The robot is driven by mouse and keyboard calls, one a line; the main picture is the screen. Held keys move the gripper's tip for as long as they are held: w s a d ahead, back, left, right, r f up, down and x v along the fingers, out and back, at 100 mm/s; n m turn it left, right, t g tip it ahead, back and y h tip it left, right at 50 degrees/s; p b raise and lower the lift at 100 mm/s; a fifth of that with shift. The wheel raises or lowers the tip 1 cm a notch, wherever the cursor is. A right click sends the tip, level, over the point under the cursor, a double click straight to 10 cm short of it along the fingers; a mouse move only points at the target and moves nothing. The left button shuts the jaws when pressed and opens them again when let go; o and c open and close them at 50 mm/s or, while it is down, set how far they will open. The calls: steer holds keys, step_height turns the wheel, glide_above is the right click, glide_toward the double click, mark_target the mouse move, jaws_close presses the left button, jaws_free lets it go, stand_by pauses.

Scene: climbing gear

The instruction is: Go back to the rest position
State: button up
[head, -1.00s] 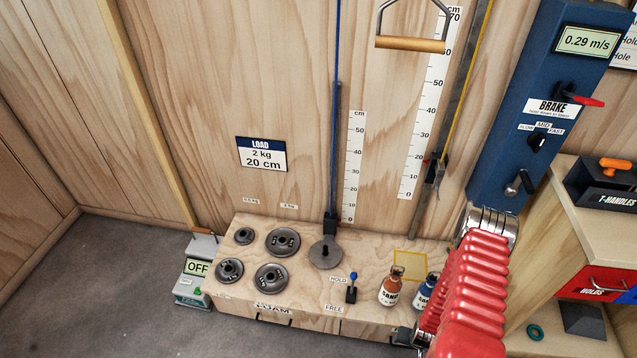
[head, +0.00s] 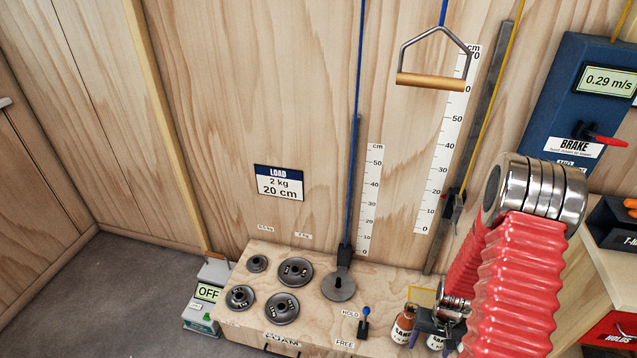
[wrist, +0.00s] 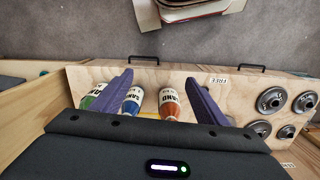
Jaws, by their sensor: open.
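My gripper (wrist: 162,92) is open in the wrist view, its two purple fingers spread wide with nothing held between them. Beyond the fingers, sand bottles stand on the wooden bench: an orange one (wrist: 168,104), a blue one (wrist: 131,104) and a green one (wrist: 95,101) partly behind the left finger. In the head view my red ribbed arm covers the lower right, and the gripper is largely hidden at the bottom, near the orange bottle (head: 404,325).
Several dark weight plates (head: 282,307) lie on the bench (head: 325,318). A HOLD/FREE lever (head: 364,322) stands at its front. A wooden-grip handle (head: 431,81) hangs above. The blue brake column (head: 570,100) is close to my arm. Grey floor (head: 110,290) at left is clear.

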steer(key=s+a+r+n+t, duration=0.1)
steer(key=a+r, duration=0.4)
steer(key=r, duration=1)
steer(key=s+a+r+n+t, duration=0.1)
steer(key=s+a+r+t, duration=0.2)
steer(key=r, duration=1.3)
steer(key=s+a+r+n+t, duration=0.2)
steer(key=s+a+r, duration=0.4)
steer(key=r, duration=0.9)
steer(key=a, duration=0.3)
steer(key=shift+a+r, duration=0.25)
steer(key=shift+r, duration=0.15)
